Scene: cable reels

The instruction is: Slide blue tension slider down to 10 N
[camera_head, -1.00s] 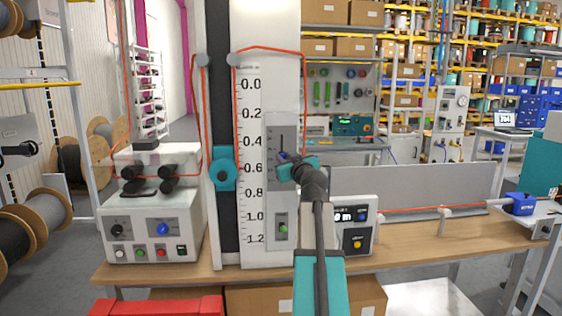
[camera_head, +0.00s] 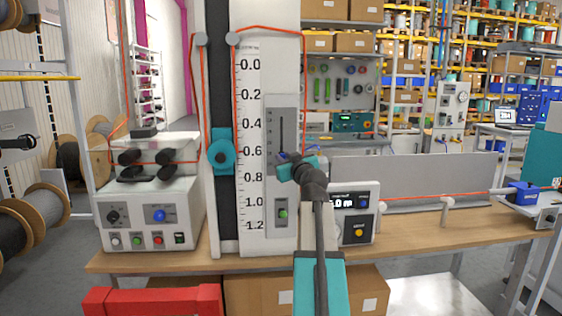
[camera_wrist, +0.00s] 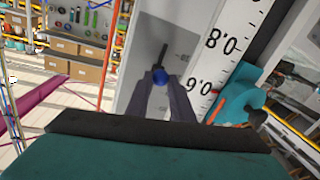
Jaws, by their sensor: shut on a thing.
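The blue tension slider (camera_head: 283,156) sits low in the dark vertical slot of a grey plate on the white scaled panel (camera_head: 254,210). My gripper (camera_head: 291,160) is at the slider in the head view and hides part of it. In the wrist view the blue slider knob (camera_wrist: 161,74) is between the tips of my gripper (camera_wrist: 162,84), which is shut on it. The dark slot runs on from the knob. The slider's own scale marks are too small to read.
A teal clamp with an orange cable (camera_head: 221,153) is left of the scale. A green button (camera_head: 283,213) is below the slot. A display box (camera_head: 355,212) stands right of my arm, and a control box (camera_head: 150,215) stands at the left.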

